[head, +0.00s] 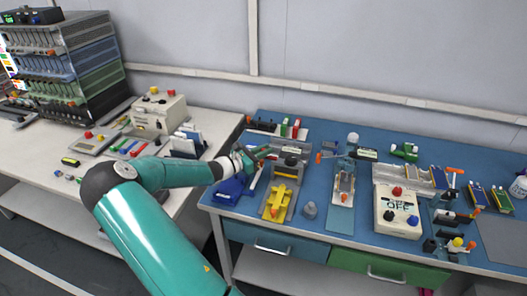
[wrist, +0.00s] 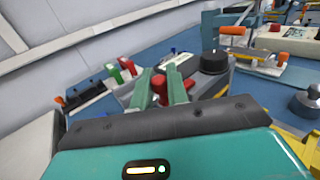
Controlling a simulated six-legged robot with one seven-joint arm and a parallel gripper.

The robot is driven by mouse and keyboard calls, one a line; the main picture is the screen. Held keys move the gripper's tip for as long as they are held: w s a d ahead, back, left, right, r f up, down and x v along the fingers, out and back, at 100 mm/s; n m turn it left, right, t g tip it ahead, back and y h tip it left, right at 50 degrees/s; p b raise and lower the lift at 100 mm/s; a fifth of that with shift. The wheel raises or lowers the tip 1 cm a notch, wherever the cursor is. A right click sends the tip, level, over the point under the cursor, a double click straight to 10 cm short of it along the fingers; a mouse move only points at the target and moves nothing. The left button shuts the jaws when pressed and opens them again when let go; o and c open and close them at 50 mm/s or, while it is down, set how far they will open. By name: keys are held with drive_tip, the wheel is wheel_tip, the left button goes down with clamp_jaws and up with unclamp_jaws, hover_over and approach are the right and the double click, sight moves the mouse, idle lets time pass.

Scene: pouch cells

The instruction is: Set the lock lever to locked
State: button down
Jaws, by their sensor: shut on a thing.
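My gripper (head: 260,154) is at the left side of a grey fixture (head: 293,162) on the blue bench. In the wrist view, the two green fingers of my gripper (wrist: 161,88) are closed around a red handle (wrist: 159,84), which looks like the lock lever's grip. The fingers and the gripper body hide the lever's lower part and pivot, so its exact angle cannot be told. A round black knob (wrist: 214,61) on the fixture stands just right of the fingers. A white label plate (wrist: 180,60) lies behind them.
A green block and a red block (head: 296,128) stand behind the fixture. A yellow part (head: 279,196) lies in front of it, with a blue bin (head: 229,190) to the left. A grey knobbed weight (head: 310,209) and a white switch box (head: 398,212) are to the right.

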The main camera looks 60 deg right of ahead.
drive_tip(key=shift+a+t, duration=0.15)
drive_tip(key=shift+t, duration=0.15)
drive_tip(key=shift+s+a+n+t+h, duration=0.3)
drive_tip(key=shift+a+n+t, duration=0.15)
drive_tip(key=shift+n+t, duration=1.4)
drive_tip(key=shift+s+a+n+t+h, duration=0.35)
drive_tip(key=shift+n+t, duration=0.8)
drive_tip(key=shift+t, duration=1.4)
drive_tip(key=shift+s+a+n+t+h, duration=0.15)
drive_tip(key=shift+s+a+n+t, duration=0.25)
drive_tip(key=shift+n+t, duration=1.45)
drive_tip(key=shift+w+a+t, duration=0.1)
drive_tip(key=shift+t, duration=0.55)
drive_tip(key=c, duration=1.5)
unclamp_jaws()
drive_tip(key=shift+o, duration=0.2)
drive_tip(key=shift+a, duration=0.1)
